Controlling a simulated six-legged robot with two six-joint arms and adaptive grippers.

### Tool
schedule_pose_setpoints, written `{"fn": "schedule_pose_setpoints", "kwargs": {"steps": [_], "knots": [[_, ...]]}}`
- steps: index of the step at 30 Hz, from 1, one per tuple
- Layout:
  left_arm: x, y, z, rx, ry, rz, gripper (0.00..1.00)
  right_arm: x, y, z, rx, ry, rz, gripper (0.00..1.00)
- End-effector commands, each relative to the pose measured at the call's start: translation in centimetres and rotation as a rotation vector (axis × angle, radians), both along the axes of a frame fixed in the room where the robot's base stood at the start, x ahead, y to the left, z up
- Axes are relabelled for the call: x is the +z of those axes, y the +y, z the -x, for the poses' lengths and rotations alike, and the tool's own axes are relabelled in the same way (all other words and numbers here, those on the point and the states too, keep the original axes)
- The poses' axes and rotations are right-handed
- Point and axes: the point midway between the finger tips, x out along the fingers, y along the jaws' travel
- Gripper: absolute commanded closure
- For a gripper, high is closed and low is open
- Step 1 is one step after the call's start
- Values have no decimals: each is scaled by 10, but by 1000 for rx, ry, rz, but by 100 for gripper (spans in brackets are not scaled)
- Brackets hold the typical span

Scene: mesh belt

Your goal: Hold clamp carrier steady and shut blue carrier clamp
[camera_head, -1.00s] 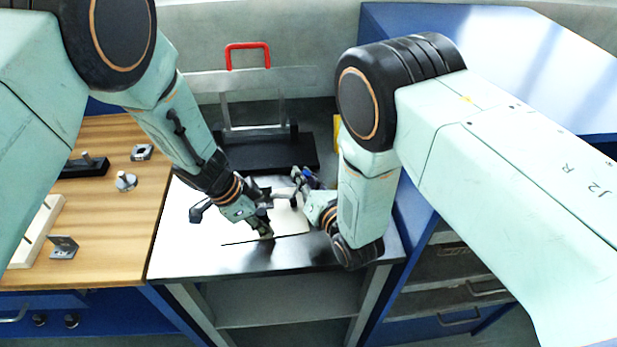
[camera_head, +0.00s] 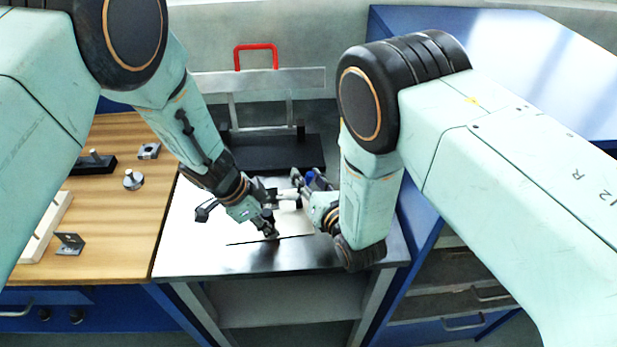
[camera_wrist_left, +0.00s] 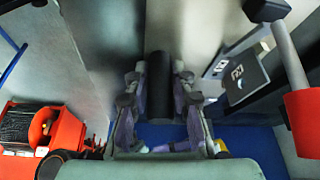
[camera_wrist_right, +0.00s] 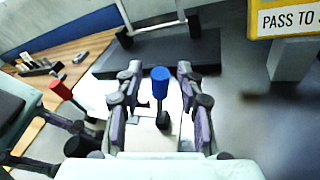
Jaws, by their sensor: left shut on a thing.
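The clamp carrier shows as a pale plate (camera_head: 292,222) on the small table, partly covered by my arms. My left gripper (camera_head: 271,231) is low at its front edge; in the left wrist view its fingers are shut on a dark bar (camera_wrist_left: 160,85), seemingly part of the carrier. The blue carrier clamp has an upright blue handle (camera_wrist_right: 160,80), which also shows in the head view (camera_head: 310,176). My right gripper (camera_head: 290,185) is open, its fingers apart on either side of the handle in the right wrist view; contact cannot be told.
A red handle (camera_wrist_right: 60,89) stands left of the blue one. A black base (camera_head: 270,152) with a metal frame and red grip (camera_head: 255,48) stands behind. The wooden bench (camera_head: 120,220) at left holds small metal parts. Blue cabinets (camera_head: 450,240) stand at right.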

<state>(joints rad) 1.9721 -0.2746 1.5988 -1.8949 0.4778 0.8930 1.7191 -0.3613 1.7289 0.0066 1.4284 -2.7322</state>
Motion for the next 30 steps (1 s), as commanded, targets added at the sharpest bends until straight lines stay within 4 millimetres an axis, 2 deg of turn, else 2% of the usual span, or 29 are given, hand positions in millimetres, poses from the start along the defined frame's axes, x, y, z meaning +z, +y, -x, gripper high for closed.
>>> {"fn": "schedule_pose_setpoints", "kwargs": {"steps": [11, 14, 24, 30], "knots": [[0, 0, 0, 0, 0, 0, 100, 0, -3, 6, -1, 2, 1, 61], [0, 0, 0, 0, 0, 0, 100, 2, -7, 18, -1, 3, 1, 61], [0, 0, 0, 0, 0, 0, 100, 13, -28, 79, -1, 3, 1, 61], [0, 0, 0, 0, 0, 0, 100, 17, -37, 104, -1, 1, 1, 61]]}}
